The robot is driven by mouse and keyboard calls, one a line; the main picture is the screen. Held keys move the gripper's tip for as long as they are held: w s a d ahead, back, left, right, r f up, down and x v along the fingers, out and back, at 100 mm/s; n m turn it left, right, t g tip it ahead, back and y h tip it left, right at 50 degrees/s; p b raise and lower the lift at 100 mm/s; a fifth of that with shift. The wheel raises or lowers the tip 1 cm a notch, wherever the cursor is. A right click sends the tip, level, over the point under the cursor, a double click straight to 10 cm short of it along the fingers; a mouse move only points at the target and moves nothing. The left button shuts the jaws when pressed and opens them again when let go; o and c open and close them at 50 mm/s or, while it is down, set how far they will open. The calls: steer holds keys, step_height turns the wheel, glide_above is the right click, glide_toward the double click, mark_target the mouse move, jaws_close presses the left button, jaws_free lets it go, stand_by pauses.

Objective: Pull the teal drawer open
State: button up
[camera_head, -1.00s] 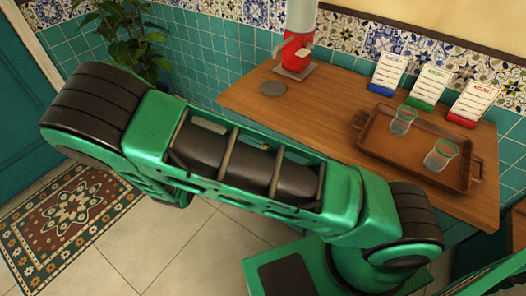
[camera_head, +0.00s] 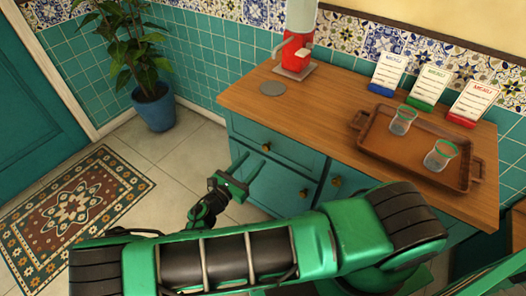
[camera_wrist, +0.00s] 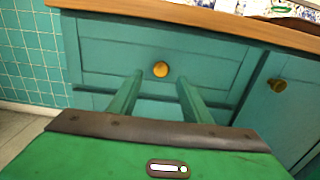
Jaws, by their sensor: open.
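The teal drawer (camera_head: 283,150) is shut under the wooden counter top at the cabinet's left end. Its round brass knob (camera_head: 266,148) faces out, and it also shows in the wrist view (camera_wrist: 160,69). My gripper (camera_head: 249,164) is in front of the drawer, below and left of the knob in the head view. Its two fingers are apart with nothing between them. In the wrist view my gripper (camera_wrist: 157,84) points at the drawer front (camera_wrist: 110,55), with the knob just beyond and between the fingertips, apart from them.
The counter (camera_head: 333,108) carries a red dispenser (camera_head: 296,53), a grey disc (camera_head: 272,88), several menu cards and a brown tray (camera_head: 373,145) with two glasses. More cabinet knobs (camera_head: 336,182) are to the right. A potted plant (camera_head: 153,105) stands left; tiled floor between is clear.

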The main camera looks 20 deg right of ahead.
mark_target(264, 148)
steer(key=shift+x, duration=3.1)
